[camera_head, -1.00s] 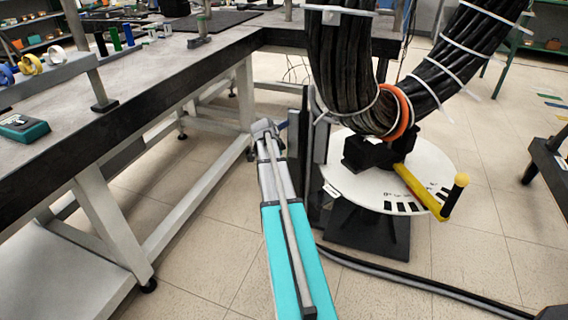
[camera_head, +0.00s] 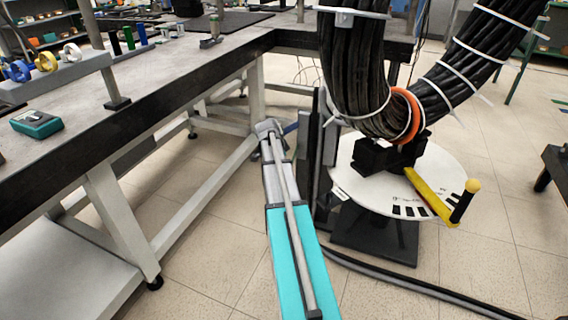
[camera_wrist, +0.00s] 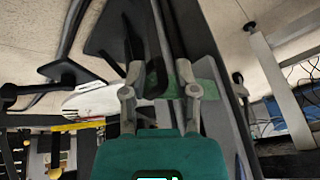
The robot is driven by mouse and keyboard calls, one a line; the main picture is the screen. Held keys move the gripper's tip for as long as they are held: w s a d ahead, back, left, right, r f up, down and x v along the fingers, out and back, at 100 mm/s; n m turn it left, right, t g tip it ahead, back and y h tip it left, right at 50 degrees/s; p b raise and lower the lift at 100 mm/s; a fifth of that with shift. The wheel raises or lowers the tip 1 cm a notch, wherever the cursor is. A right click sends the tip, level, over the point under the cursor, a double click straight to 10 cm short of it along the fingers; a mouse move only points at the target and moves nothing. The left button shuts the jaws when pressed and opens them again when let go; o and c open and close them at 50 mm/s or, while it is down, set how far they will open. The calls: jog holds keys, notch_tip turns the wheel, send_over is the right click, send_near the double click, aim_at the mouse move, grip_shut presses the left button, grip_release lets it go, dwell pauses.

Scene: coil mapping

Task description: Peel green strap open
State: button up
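In the wrist view a green, partly see-through patch (camera_wrist: 206,92), perhaps the green strap, shows beside and behind the right finger, against a dark upright bar. Whether it is fastened or loose I cannot tell. My gripper (camera_wrist: 158,70) has its two grey fingers apart, with a dark piece between them. I see no clear grip on the green patch. In the head view my gripper cannot be made out. The thick black cable coil (camera_head: 352,75) stands at the right of centre, tied with white bands and an orange ring (camera_head: 407,113).
A white disc (camera_head: 365,185) on a dark stand carries the coil and a yellow handle (camera_head: 430,192). The workbench (camera_head: 160,95) fills the left, with a teal box (camera_head: 36,124), tape rolls and a green cylinder (camera_head: 129,38). Cables cross the floor. Open tile lies at the right.

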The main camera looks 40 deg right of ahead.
jog(key=shift+d, duration=0.1)
jog(key=shift+c, duration=0.8)
jog(key=shift+w+a, duration=0.1)
jog(key=shift+a, duration=0.25)
jog(key=c, duration=0.4)
jog(key=a+n, duration=0.2)
jog(key=a, duration=0.3)
jog(key=a+n+y+p, duration=0.1)
jog(key=a+n, duration=0.1)
jog(key=a, duration=0.3)
jog(key=a+r+n, duration=0.1)
jog(key=a+n, duration=0.1)
jog(key=a, duration=0.3)
jog(key=shift+w+a+t+p, duration=0.15)
jog(key=shift+w+t+p, duration=0.15)
jog(key=shift+w+p, duration=0.1)
grip_shut()
jog(key=s+a+r+n+y+p, duration=0.1)
jog(key=s+a+n, duration=0.2)
jog(key=a, duration=0.8)
jog(key=s+a+r+n+y+p, duration=0.1)
jog(key=s+a+n, duration=0.3)
jog(key=a+n, duration=0.4)
jog(key=s+a+r+n+y+p, duration=0.1)
jog(key=s+a+n, duration=0.3)
jog(key=a, duration=0.9)
jog(key=shift+s+a+n+y+p, duration=0.2)
jog(key=shift+a+n+y+p, duration=0.15)
jog(key=shift+n, duration=0.55)
jog(key=shift+d, duration=0.15)
